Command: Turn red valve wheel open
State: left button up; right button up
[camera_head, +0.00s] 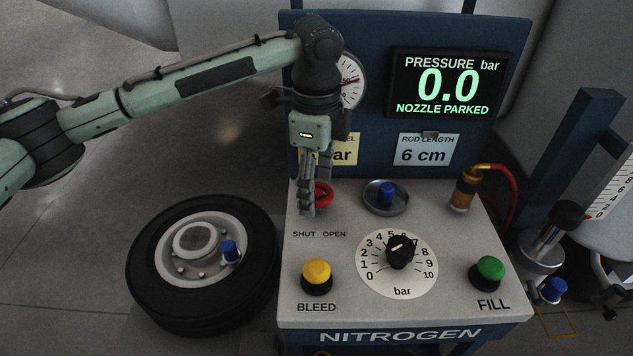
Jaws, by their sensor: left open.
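The red valve wheel (324,194) sits on the grey top of the nitrogen cart (450,260), behind the printed words SHUT and OPEN. My left gripper (308,205) points down at the wheel's left side, with its fingers in front of part of the rim. The gripper is open. The left part of the wheel is hidden behind the fingers, and I cannot tell whether they touch it. My right gripper does not show.
The display (447,84) reads 0.0. A tyre (150,250) lies left.

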pick_arm(q)
jog(key=c, duration=1.2)
jog(key=shift+o, duration=0.2)
jog(key=shift+n, duration=0.4)
jog(key=n, duration=0.3)
jog(key=shift+n, duration=0.4)
jog(key=n, duration=1.3)
jog(key=shift+n, duration=0.3)
